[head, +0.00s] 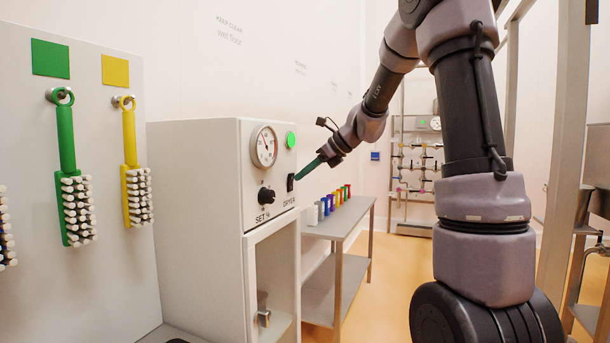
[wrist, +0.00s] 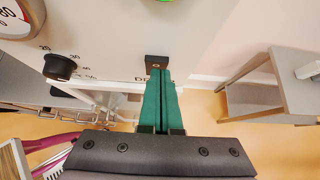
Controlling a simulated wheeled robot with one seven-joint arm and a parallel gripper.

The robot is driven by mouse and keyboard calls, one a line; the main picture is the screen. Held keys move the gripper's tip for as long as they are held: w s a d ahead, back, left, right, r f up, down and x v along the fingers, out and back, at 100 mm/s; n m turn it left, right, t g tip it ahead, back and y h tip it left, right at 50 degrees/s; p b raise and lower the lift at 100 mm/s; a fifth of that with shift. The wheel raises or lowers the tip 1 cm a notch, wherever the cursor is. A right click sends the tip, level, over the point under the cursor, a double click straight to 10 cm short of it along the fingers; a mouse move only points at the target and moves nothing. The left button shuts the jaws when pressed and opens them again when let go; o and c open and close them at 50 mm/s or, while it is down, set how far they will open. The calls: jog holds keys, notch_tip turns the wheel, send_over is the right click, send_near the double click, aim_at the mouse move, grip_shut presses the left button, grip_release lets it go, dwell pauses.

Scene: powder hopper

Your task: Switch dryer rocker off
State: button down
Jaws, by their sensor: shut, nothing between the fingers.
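The dryer (head: 195,190) is a pale grey cabinet left of centre in the head view. Its black rocker (head: 290,182) sits on the front panel, above the word DRYER. In the wrist view the rocker (wrist: 157,62) is at the upper middle, right at my fingertips. My gripper (head: 299,178) has green fingers, shut and empty, with the tips at the rocker. In the wrist view the fingers (wrist: 160,72) cover its lower part. I cannot tell whether the tips touch it or which way it is tipped.
A black knob (head: 266,195), a round gauge (head: 264,147) and a green disc (head: 291,140) share the panel. A grey bench (head: 345,213) with several coloured items stands behind the dryer. Green and yellow brushes (head: 131,165) hang at left. Open orange floor (head: 390,265) lies right of the bench.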

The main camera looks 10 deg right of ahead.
jog(key=shift+w+a+r, duration=0.15)
jog(key=shift+w+a, duration=0.05)
jog(key=shift+a, duration=0.15)
jog(key=shift+r, duration=0.8)
jog(key=shift+d, duration=0.1)
